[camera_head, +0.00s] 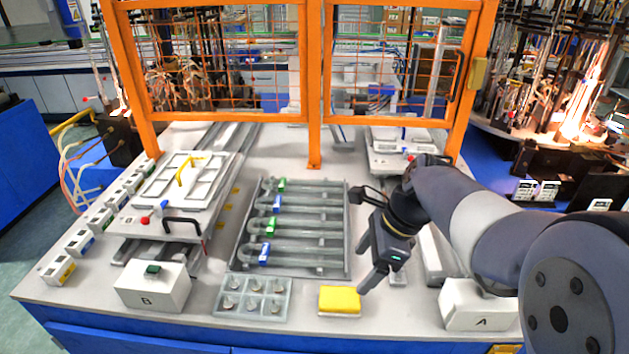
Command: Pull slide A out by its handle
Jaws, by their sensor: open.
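My gripper (364,266) is open and empty above the right part of the table. It is in front of slide A and apart from it, with its fingers pointing down and left, near the grey tube tray.
Slide B (175,190) with a black handle (183,223) stands at left, behind box B (152,287). A tray of glass tubes (300,232) lies in the middle. A yellow sponge (339,299) and a small parts tray (252,297) are in front. The orange fence (314,100) stands behind.

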